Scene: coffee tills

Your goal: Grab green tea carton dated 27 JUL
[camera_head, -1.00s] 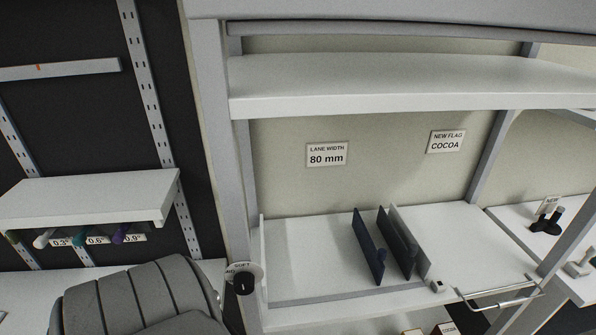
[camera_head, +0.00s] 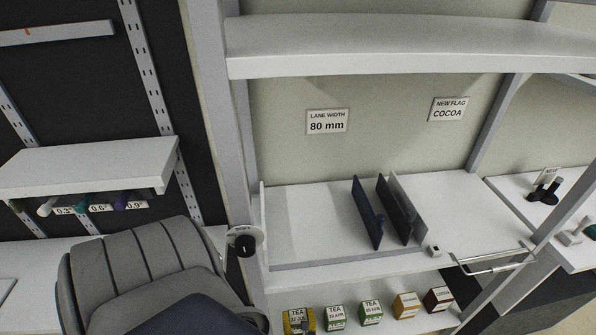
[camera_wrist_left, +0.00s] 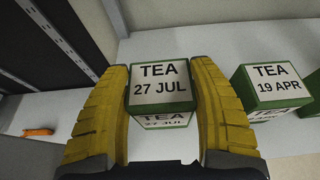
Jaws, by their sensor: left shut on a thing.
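The green tea carton dated 27 JUL (camera_wrist_left: 160,84) sits between the yellow fingers of my left gripper (camera_wrist_left: 161,72), one finger on each side, in the left wrist view. Its white labels read TEA 27 JUL. My left gripper is shut on it. In the head view the same carton (camera_head: 298,316) is at the left end of a carton row on the lower shelf, with my yellow fingers beside it. Its base is hidden, so I cannot tell whether it touches the shelf. My right gripper is not in view.
A green tea carton dated 19 APR (camera_wrist_left: 270,86) stands to the right, with a gap. Another green tea carton (camera_head: 370,312), an orange carton (camera_head: 406,305) and a dark red carton (camera_head: 438,299) follow. The shelf above holds dark upright dividers (camera_head: 368,212). An orange object (camera_wrist_left: 38,132) lies at left.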

